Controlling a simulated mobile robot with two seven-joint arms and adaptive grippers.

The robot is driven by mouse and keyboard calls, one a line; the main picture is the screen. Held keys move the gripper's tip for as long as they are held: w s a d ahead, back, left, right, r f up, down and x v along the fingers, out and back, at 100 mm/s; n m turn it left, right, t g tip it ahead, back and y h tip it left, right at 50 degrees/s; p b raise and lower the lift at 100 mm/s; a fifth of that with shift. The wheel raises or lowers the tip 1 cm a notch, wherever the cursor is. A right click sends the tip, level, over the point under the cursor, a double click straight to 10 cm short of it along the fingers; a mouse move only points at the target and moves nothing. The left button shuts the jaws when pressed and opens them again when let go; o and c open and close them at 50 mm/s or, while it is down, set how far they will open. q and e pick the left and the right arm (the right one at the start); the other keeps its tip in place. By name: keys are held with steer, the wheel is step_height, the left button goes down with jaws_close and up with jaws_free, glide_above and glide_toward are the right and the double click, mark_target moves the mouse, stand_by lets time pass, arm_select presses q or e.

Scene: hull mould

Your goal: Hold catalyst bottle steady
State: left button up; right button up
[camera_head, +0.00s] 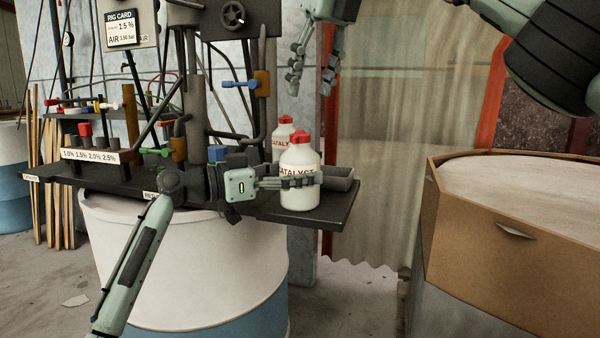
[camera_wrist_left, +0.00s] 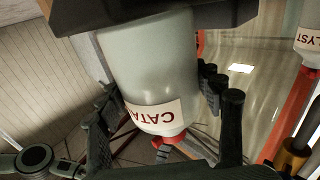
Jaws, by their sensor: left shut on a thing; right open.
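A white catalyst bottle (camera_head: 299,196) with a red cap stands upright on the dark shelf (camera_head: 330,212) of the rig. In the left wrist view the same bottle (camera_wrist_left: 150,65) fills the middle, upside down in the picture, with fingers on both sides. A second catalyst bottle (camera_head: 284,127) with a red cap stands behind it, partly hidden. It also shows at the right edge of the left wrist view (camera_wrist_left: 309,42). My right gripper (camera_head: 312,85) is open and empty, above and behind the bottles.
A rack labelled with percentages (camera_head: 90,156) and a rig card (camera_head: 121,28) are at left. A white and blue drum (camera_head: 190,260) stands below the shelf. A brown-sided box (camera_head: 490,240) is at right.

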mark_target(300, 133)
steer(key=o, duration=0.4)
steer(key=f+y, duration=0.1)
steer(key=f, duration=0.1)
steer(key=w+f+n+y, duration=0.1)
steer(key=f, duration=0.1)
steer(key=f+g+y, duration=0.1)
steer(key=f+y, duration=0.1)
steer(key=shift+w+a+f+n, duration=0.25)
steer(key=shift+a+f+n, duration=0.05)
steer(key=shift+o, duration=0.2)
steer(key=f+y, duration=0.1)
steer(key=d+f+y, duration=0.1)
steer(key=y, duration=0.1)
steer(key=shift+d+n, duration=0.3)
steer(key=shift+n, duration=0.1)
steer(key=s+d+f+n+t+y, duration=0.2)
steer(key=s+d+n+t+y, duration=0.15)
steer(key=d+y, duration=0.4)
steer(key=shift+n+t, duration=0.35)
steer(key=x, duration=0.5)
steer(key=w+x, duration=0.1)
steer(key=x, duration=0.5)
steer(key=shift+w+a, duration=0.1)
steer(key=shift+w, duration=0.05)
